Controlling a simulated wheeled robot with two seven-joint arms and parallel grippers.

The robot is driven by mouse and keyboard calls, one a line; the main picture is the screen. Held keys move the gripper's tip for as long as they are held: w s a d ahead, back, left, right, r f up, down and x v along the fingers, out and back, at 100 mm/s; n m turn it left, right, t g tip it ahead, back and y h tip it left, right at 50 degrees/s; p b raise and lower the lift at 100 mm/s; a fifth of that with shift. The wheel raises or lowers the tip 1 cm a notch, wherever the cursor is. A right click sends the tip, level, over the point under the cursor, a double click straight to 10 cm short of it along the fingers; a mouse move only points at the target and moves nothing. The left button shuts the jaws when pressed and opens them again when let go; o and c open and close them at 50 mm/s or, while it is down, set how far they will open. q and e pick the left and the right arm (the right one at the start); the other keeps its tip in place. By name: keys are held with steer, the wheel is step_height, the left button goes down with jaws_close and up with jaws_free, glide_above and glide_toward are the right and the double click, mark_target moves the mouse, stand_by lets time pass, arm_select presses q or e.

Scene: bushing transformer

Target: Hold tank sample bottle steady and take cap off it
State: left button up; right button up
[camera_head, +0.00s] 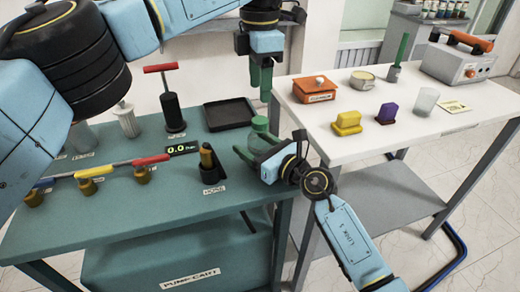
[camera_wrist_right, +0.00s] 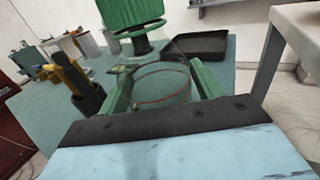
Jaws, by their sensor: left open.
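The tank sample bottle (camera_head: 262,142) is clear and stands upright near the right edge of the teal cart. Its green cap (camera_head: 260,124) sits on top; the ribbed cap also shows in the right wrist view (camera_wrist_right: 130,14). My right gripper (camera_head: 250,155) has its green fingers on both sides of the bottle body, seemingly touching it. In the right wrist view the clear body (camera_wrist_right: 161,84), with a thin red line, fills the space between the fingers. My left gripper (camera_head: 260,94) is open and empty, pointing down above the cap with a gap between.
A black tray (camera_head: 228,114), a black pump with a red handle (camera_head: 172,110) and a holder marked HOME (camera_head: 211,166) stand on the teal cart (camera_head: 180,215). A white table (camera_head: 385,145) at right holds several small items. A gap separates the two.

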mark_target(260, 120)
jaws_close()
arm_select(q)
steer(key=m, duration=1.1)
steer(key=shift+m, duration=0.3)
steer(key=m, duration=1)
steer(key=shift+m, duration=0.4)
steer(key=shift+f, duration=4)
steer(key=shift+c, duration=0.2)
